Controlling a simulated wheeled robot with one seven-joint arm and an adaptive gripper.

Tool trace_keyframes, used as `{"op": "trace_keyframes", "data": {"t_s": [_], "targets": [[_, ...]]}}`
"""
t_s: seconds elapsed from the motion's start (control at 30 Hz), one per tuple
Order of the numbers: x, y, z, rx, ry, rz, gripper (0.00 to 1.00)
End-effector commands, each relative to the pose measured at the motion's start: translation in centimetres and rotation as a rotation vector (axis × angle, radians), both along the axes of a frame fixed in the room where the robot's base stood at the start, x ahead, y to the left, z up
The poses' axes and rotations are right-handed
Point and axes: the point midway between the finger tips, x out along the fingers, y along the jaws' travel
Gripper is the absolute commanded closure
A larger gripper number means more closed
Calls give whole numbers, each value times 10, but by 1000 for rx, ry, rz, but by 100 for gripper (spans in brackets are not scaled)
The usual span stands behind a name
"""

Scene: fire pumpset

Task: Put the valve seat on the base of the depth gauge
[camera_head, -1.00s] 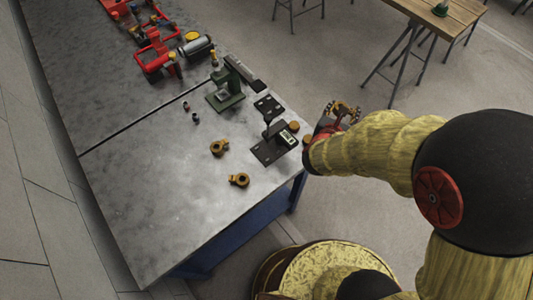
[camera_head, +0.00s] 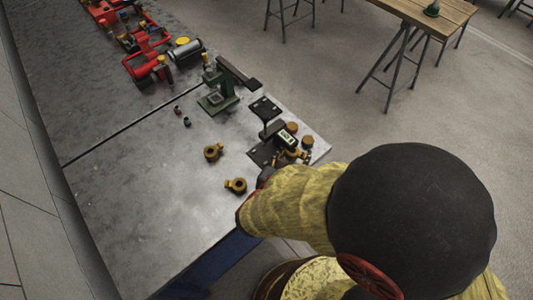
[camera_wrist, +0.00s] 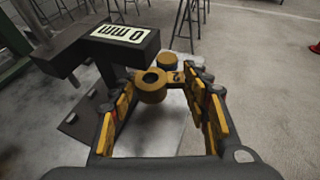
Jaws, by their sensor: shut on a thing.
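The depth gauge (camera_head: 286,136) stands near the table's right end, with a black base (camera_head: 259,153). Its display reads 0 mm in the wrist view (camera_wrist: 124,33), and the base (camera_wrist: 84,132) shows at lower left. My gripper (camera_head: 291,156) is beside the gauge, its fingers partly hidden by my arm. In the wrist view my gripper (camera_wrist: 163,82) is shut on a brass ring with a tab marked 2, which looks like the valve seat (camera_wrist: 151,88). The ring is right of the gauge head. I cannot tell its height over the base.
Two similar brass rings lie on the table, one (camera_head: 213,152) farther and one (camera_head: 236,186) nearer. Brass discs (camera_head: 306,141) lie right of the gauge. A green press-like stand (camera_head: 215,100) and a black plate (camera_head: 264,108) are behind. The left tabletop (camera_head: 130,190) is clear.

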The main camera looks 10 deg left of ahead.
Motion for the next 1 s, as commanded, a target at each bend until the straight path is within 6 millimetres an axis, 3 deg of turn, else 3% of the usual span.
{"op": "trace_keyframes", "data": {"t_s": [0.1,0.47,0.67,0.77,1.0], "targets": [[2,24,-1,2,-1,1,88],[5,53,0,1,-1,1,88],[7,88,-1,1,-1,1,88],[7,84,-16,-1,0,-1,88],[7,84,-14,1,-1,0,88]]}}
